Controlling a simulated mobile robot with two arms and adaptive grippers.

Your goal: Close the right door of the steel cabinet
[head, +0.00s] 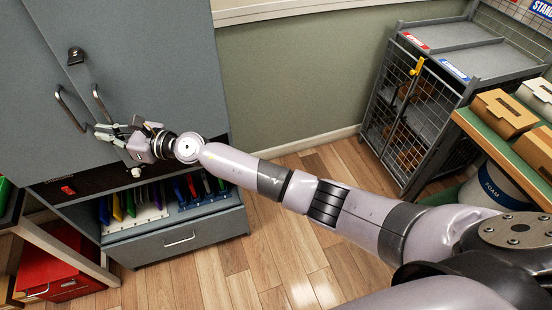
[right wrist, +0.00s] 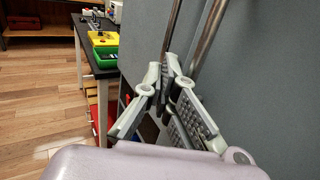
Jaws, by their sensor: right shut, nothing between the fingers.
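The grey steel cabinet (head: 150,50) stands at the upper left in the head view. Its right door (head: 165,85) looks flush or nearly flush with the left door (head: 25,110); any small gap is hard to tell. The right door's bar handle (head: 99,97) is beside the left door's handle (head: 67,108). My right gripper (head: 103,131) is shut and empty at the door front, by the lower end of the right handle. In the right wrist view its fingertips (right wrist: 170,68) are close to two metal handle bars (right wrist: 207,40); contact cannot be told. My left gripper is not in view.
A red box (head: 62,275) is at lower left. A wire cage (head: 405,105) and a shelf with cartons (head: 503,113) stand at right. Wooden floor lies clear between.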

